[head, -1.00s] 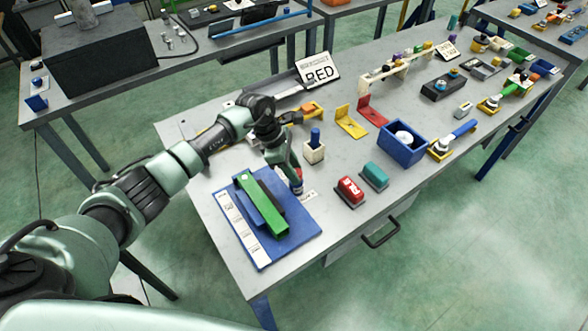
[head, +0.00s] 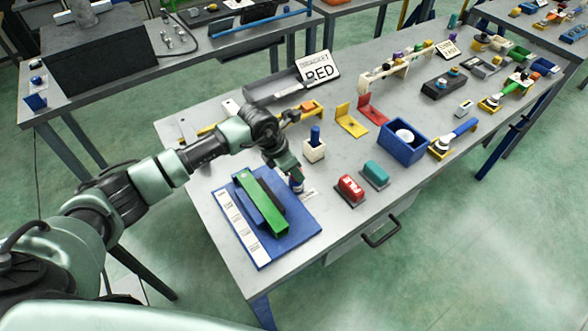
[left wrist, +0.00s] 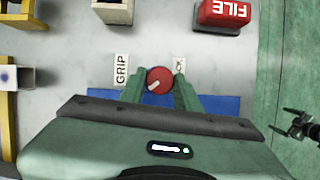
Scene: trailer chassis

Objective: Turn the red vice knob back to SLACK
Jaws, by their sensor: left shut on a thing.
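The red knob (left wrist: 160,80) sits between the two green fingers of my left gripper (left wrist: 157,90) in the left wrist view, and the gripper is shut on it. A pale pointer mark on the knob slants toward the lower left of that view. The GRIP label (left wrist: 122,70) lies to the left of the knob. Another label (left wrist: 179,64) lies to its right, partly hidden by a finger. In the head view my left gripper (head: 297,182) points down at the far right edge of the blue plate (head: 290,243) and mostly hides the knob. A dark gripper, likely my right (left wrist: 283,121), hangs open over the floor.
A green bar (head: 258,208) and a blue bar lie on the plate. A red FILE block (head: 350,189) and a teal block (head: 375,175) stand to the right. A white holder with a blue peg (head: 314,150) stands just behind the gripper.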

